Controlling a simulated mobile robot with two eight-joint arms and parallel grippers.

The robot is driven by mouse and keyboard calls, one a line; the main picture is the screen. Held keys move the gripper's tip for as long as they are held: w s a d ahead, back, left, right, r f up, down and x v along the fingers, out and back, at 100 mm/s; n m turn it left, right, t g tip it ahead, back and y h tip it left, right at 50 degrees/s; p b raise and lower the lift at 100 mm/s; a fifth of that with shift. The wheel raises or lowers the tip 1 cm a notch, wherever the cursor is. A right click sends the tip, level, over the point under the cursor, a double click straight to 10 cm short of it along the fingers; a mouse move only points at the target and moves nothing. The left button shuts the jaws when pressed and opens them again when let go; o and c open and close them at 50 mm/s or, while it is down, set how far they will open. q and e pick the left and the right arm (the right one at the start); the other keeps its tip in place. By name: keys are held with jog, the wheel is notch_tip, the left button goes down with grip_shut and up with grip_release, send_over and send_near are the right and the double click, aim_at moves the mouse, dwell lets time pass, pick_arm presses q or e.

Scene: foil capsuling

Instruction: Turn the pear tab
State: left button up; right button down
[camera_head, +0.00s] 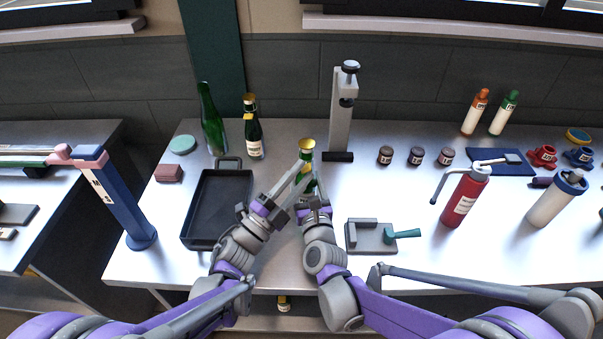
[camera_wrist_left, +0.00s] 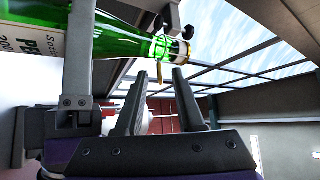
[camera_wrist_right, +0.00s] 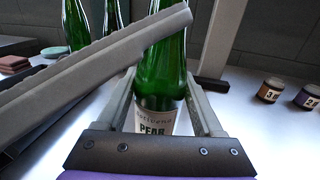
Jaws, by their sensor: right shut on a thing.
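The pear bottle (camera_head: 307,158) is green glass with a gold top and stands upright near the table's middle. Its label reads "PEAR" in the right wrist view (camera_wrist_right: 158,126). My right gripper (camera_head: 312,198) is shut around its lower body. My left gripper (camera_head: 299,170) is at the bottle's neck, on its left side. In the left wrist view, the left jaws (camera_wrist_left: 159,76) are apart, with the gold-banded bottle top (camera_wrist_left: 160,48) just beyond their tips. A small gold piece shows between the tips; I cannot tell whether it is the tab. A left finger crosses before the bottle in the right wrist view.
A grey stand (camera_head: 341,115) rises behind the bottle. A black tray (camera_head: 218,238) lies left, with two more bottles (camera_head: 212,125) (camera_head: 253,135) behind it. A grey fixture with a green handle (camera_head: 370,238) and a red flask (camera_head: 462,200) are at right. Small jars (camera_head: 416,156) stand behind.

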pick_arm(q)
jog(key=v, duration=0.6)
jog(key=shift+s+a, duration=0.25)
jog(key=shift+s, duration=0.05)
notch_tip(320, 180, up, 7)
notch_tip(320, 180, down, 7)
jog(key=shift+x, duration=3.35)
jog(key=shift+f, duration=0.15)
grip_shut()
